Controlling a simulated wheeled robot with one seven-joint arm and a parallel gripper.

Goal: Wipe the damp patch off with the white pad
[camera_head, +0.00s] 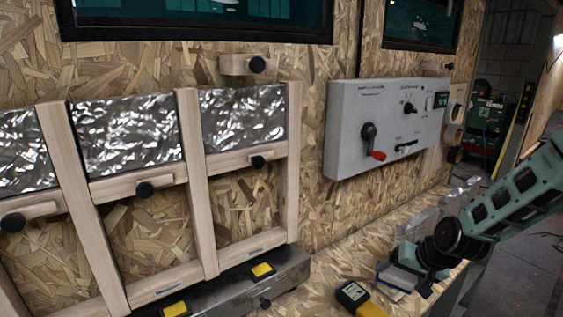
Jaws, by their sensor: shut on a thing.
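My gripper (405,262) is at the lower right, at the end of my green arm, low over the wood-chip bench top (335,268). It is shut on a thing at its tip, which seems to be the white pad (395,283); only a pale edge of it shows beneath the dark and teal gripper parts. I cannot tell if the pad touches the surface. I cannot make out a damp patch; the gripper hides part of the bench top.
A grey control panel (345,140) with a red-tipped lever hangs on the wall behind the bench. A wooden frame with foil panels (125,135) and black knobs stands at the left. A yellow and black block (358,298) lies left of my gripper.

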